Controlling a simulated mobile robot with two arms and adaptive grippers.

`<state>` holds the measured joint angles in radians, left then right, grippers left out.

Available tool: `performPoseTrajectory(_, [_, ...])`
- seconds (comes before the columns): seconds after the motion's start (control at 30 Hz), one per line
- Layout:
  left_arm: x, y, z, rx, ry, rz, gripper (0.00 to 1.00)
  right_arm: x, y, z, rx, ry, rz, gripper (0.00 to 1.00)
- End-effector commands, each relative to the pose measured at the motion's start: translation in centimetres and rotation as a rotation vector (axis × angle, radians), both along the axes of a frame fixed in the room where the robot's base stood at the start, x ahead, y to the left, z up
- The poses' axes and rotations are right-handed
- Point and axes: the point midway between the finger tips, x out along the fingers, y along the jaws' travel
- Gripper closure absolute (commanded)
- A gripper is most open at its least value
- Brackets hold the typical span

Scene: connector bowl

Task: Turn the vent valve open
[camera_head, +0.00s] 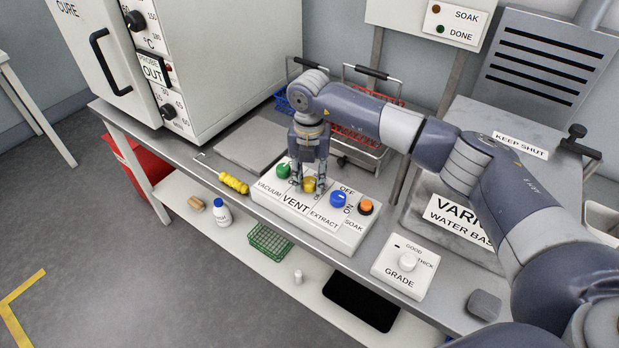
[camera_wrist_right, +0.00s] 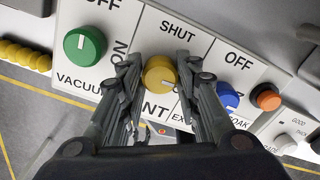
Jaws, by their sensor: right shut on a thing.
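The vent valve is a yellow round knob (camera_head: 309,184) on a white control panel (camera_head: 352,232), above the label VENT. In the right wrist view the yellow knob (camera_wrist_right: 160,76) sits between the fingers, below the word SHUT. Its pointer mark is small and I cannot read its direction surely. My right gripper (camera_head: 308,188) reaches down onto the panel from above and is shut on the yellow knob; it also shows in the right wrist view (camera_wrist_right: 160,88). The fingers hide part of the VENT label. My left gripper is not in view.
A green vacuum knob (camera_head: 283,171) stands left of the valve. A blue extract knob (camera_head: 338,199) and an orange soak button (camera_head: 366,207) stand to its right. A GRADE box (camera_head: 404,267) is beyond them. Wire baskets (camera_head: 362,135) stand behind.

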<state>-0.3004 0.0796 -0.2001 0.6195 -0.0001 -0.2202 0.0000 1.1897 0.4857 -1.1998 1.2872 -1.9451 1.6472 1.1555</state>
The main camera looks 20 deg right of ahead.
Motion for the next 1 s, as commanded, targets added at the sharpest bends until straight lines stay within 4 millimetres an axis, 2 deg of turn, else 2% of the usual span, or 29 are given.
performPoseTrajectory(0.6, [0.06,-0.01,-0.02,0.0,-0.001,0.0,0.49,0.1,-0.05,0.13,0.001,-0.004,-0.047,0.94])
performPoseTrajectory(0.63, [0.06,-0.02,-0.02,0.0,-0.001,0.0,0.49,0.1,-0.04,0.13,0.001,-0.004,-0.047,0.67])
performPoseTrajectory(0.7, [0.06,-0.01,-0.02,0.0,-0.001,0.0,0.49,0.1,-0.05,0.13,0.001,-0.004,-0.046,0.52])
performPoseTrajectory(0.73, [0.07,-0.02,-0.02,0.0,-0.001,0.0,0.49,0.09,-0.04,0.12,0.001,-0.003,-0.046,0.49])
performPoseTrajectory(1.0, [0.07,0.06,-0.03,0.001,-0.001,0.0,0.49,0.04,-0.02,0.05,0.0,-0.001,-0.044,0.49])
